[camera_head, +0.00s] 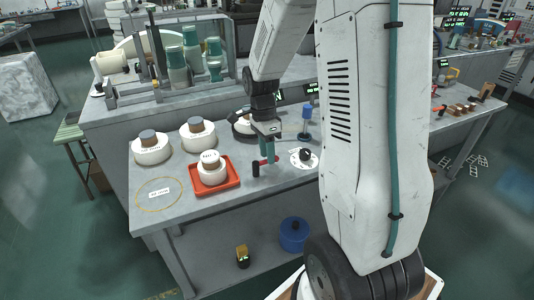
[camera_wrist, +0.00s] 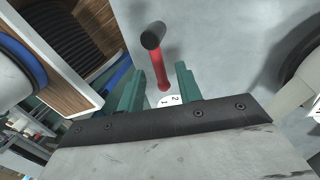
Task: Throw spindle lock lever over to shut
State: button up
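The spindle lock lever (camera_head: 264,161) is a short red bar with a black knob (camera_head: 255,168) at its left end, just above the grey bench top. In the wrist view the red lever (camera_wrist: 162,75) runs from its black knob (camera_wrist: 153,36) down towards a white plate marked 1 and 2 (camera_wrist: 169,101). My gripper (camera_head: 267,148) points down over the lever in the head view. Its two teal fingers (camera_wrist: 159,69) stand apart, open, with the red bar showing between them and a gap on each side. Whether the fingertips reach down around the bar is hard to tell.
A red tray (camera_head: 236,177) with a white mould stands left of the lever. Two more white moulds (camera_head: 151,148) sit behind it. A white disc with a black knob (camera_head: 304,157) and a blue-topped stand (camera_head: 306,122) are to the right. Bench (camera_head: 230,213) is clear in front.

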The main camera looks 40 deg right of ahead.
jog(key=shift+s+f, duration=0.1)
jog(key=shift+f, duration=0.25)
grip_shut()
